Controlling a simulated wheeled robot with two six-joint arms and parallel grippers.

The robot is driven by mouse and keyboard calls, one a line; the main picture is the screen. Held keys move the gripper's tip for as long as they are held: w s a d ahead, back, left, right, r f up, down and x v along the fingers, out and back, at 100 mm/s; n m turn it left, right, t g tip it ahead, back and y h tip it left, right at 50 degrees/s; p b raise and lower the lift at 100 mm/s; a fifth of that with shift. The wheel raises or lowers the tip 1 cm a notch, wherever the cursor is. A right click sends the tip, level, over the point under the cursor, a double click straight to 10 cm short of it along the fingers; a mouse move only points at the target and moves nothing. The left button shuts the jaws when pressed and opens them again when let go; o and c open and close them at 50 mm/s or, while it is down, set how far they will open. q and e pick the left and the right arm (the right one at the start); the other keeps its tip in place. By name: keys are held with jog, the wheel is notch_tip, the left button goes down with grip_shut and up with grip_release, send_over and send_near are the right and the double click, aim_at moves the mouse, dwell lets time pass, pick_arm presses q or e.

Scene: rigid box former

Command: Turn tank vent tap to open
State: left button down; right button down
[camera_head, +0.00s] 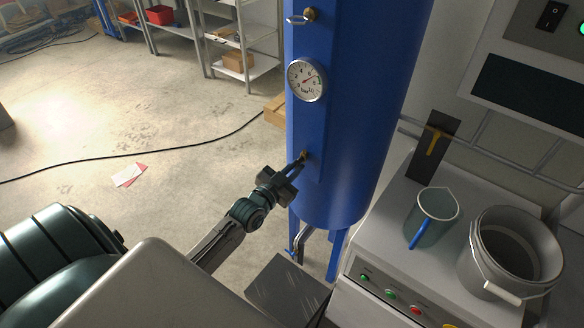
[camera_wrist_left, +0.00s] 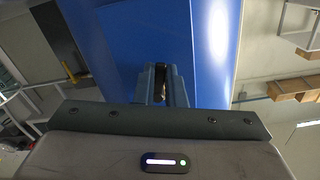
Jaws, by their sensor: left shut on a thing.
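A tall blue tank (camera_head: 345,130) stands in the middle of the head view; it also fills much of the left wrist view (camera_wrist_left: 140,30). The tank vent tap (camera_head: 305,154) is a small brass fitting low on its front face. My left gripper (camera_head: 300,163) reaches up from the lower left and is shut on the tap. In the left wrist view the two fingers (camera_wrist_left: 160,84) stand close together, with a bit of the tap between them. The fingers hide most of the tap, so its handle angle cannot be told. My right gripper is not in view.
A pressure gauge (camera_head: 306,80) and another brass tap (camera_head: 310,14) sit higher on the tank. A machine at the right carries a jug (camera_head: 436,216) and a steel bucket (camera_head: 511,252). A metal shelf (camera_head: 243,45) stands behind. Open floor lies at left.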

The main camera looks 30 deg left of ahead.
pick_arm(q)
jog(key=shift+d+n, duration=0.2)
jog(key=shift+n, duration=0.55)
jog(key=shift+d+n, duration=0.2)
jog(key=shift+n, duration=0.55)
jog(key=shift+f, duration=0.1)
jog(key=c, duration=1.5)
grip_release()
jog(key=shift+s, duration=0.15)
jog(key=s+p, duration=0.4)
jog(key=s, duration=0.6)
jog(key=shift+s+a, duration=0.25)
jog(key=shift+a, duration=0.15)
